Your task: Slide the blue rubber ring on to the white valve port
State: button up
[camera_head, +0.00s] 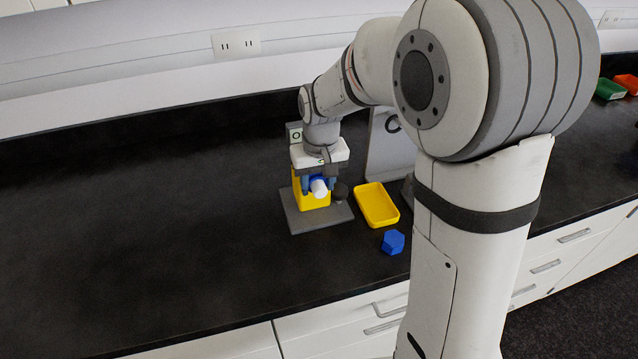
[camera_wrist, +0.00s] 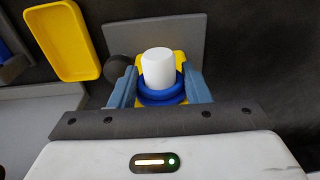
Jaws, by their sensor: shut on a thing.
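The white valve port (camera_head: 319,188) sticks out from a yellow block (camera_head: 311,200) on a grey base plate (camera_head: 328,217). The port also shows in the wrist view (camera_wrist: 158,68), with its rounded end clear. The blue rubber ring (camera_wrist: 163,97) appears around the port's lower part, near the yellow block; how firmly it sits there I cannot tell. In the head view, a bit of the ring (camera_head: 317,178) shows behind the port's end. My gripper (camera_wrist: 161,88) is shut on the ring, one blue-grey finger on each side of it. The fingers hide the ring's sides.
A yellow tray (camera_head: 376,206) lies right of the base plate, with a blue hexagonal piece (camera_head: 393,242) in front of it. A dark round knob (camera_head: 341,191) stands beside the port. A grey upright panel (camera_head: 386,150) is behind. The bench on the left is clear.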

jog(key=o, duration=0.9)
jog(key=shift+o, duration=0.2)
jog(key=shift+r, duration=0.1)
jog(key=r, duration=0.7)
jog(key=shift+s+d+r+b, duration=0.15)
jog(key=shift+s+r+b, duration=0.1)
jog(key=shift+r+b, duration=0.1)
jog(key=s+d+m+t, duration=0.1)
jog(key=s+d, duration=0.4)
jog(key=s, duration=0.4)
jog(key=s+d+f+m+t, duration=0.1)
jog(key=s+d, duration=0.4)
jog(key=s, duration=0.5)
